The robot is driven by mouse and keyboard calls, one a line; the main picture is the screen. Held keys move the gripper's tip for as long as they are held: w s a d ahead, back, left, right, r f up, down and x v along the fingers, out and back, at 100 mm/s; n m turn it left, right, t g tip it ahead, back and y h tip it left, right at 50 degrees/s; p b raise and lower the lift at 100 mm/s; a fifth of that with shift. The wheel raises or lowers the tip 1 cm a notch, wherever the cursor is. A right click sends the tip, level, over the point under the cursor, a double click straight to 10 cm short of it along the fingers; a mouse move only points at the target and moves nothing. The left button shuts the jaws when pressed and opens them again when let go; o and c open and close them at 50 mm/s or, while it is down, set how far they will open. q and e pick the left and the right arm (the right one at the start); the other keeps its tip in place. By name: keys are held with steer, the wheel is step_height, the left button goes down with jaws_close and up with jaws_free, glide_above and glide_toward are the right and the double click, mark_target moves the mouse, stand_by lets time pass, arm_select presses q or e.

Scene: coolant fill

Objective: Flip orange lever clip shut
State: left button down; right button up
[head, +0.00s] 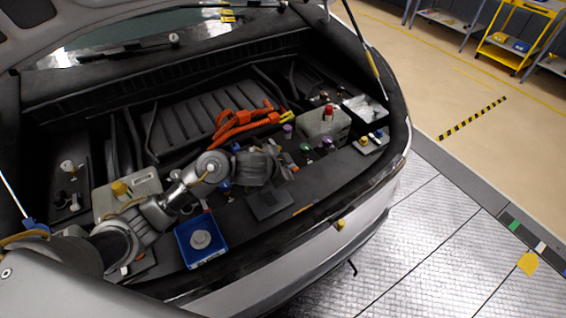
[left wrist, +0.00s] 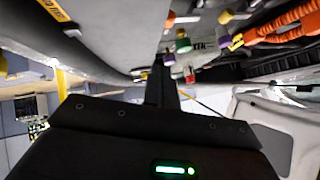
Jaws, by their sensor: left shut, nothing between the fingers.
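Thick orange cables (head: 240,121) with orange connectors run across the middle of the engine bay; they also show at the upper right of the left wrist view (left wrist: 285,30). I cannot make out the orange lever clip as a separate part. My left gripper (head: 291,167) reaches in from the left, in front of and to the right of the cables, apart from them. It is shut and empty. In the left wrist view its dark fingers (left wrist: 164,88) are together, near small coloured caps. My right gripper is not in view.
A grey reservoir with a red cap (head: 328,112) stands right of the gripper. Purple (head: 287,130) and green caps are close by. A blue tray (head: 182,240) holding a round grey part sits at the front left. The bay's front rim bounds the space.

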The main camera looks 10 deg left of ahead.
arm_select(q)
steer(key=shift+s+p+v, duration=0.25)
steer(key=shift+p+v, duration=0.3)
steer(key=shift+v, duration=1.45)
steer(key=shift+d+f, duration=0.1)
steer(key=shift+f, duration=0.05)
